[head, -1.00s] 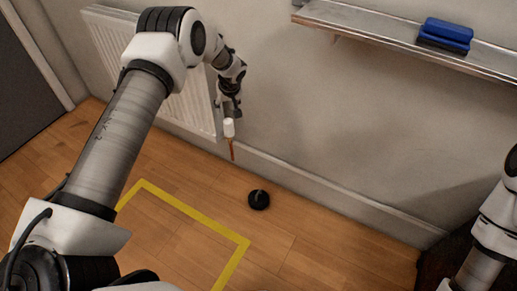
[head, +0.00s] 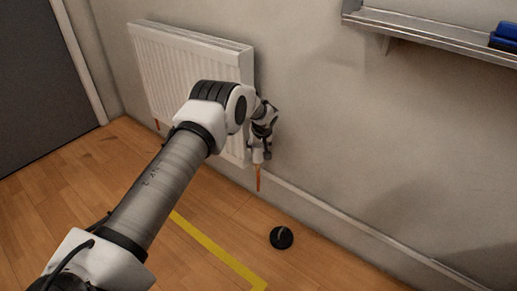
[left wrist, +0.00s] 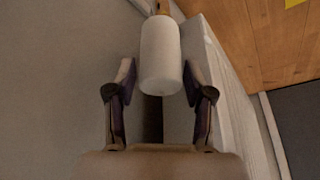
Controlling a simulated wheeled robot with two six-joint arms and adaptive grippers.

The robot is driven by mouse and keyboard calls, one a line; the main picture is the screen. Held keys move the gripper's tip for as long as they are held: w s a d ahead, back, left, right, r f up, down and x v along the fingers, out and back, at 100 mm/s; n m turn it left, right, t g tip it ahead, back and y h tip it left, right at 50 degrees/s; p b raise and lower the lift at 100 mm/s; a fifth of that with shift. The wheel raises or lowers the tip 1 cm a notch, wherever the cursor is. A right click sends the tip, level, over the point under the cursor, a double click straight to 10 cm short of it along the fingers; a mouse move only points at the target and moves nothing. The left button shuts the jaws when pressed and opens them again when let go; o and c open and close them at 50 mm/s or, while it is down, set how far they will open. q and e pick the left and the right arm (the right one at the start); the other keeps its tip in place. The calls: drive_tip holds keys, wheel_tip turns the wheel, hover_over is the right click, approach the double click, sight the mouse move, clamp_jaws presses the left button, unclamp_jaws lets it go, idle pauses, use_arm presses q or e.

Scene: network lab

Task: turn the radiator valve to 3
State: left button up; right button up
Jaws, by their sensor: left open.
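The radiator valve (left wrist: 160,55) is a white cylinder on a copper pipe (head: 258,178) at the lower right corner of the white radiator (head: 190,75). In the left wrist view the valve's head lies between and a little beyond the fingertips of my left gripper (left wrist: 160,80). The fingers stand open on both sides of it, with a gap showing on each side. In the head view my left gripper (head: 262,151) is small and partly covers the valve. No number on the valve can be read. My right gripper is out of view.
A black round doorstop-like object (head: 281,237) stands on the wooden floor near the wall. Yellow tape (head: 215,250) marks the floor. A metal ledge (head: 430,33) with a blue eraser (head: 508,36) is on the wall at the right.

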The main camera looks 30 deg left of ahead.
use_arm(q)
drive_tip(key=c, duration=0.9)
drive_tip(key=shift+r, duration=0.1)
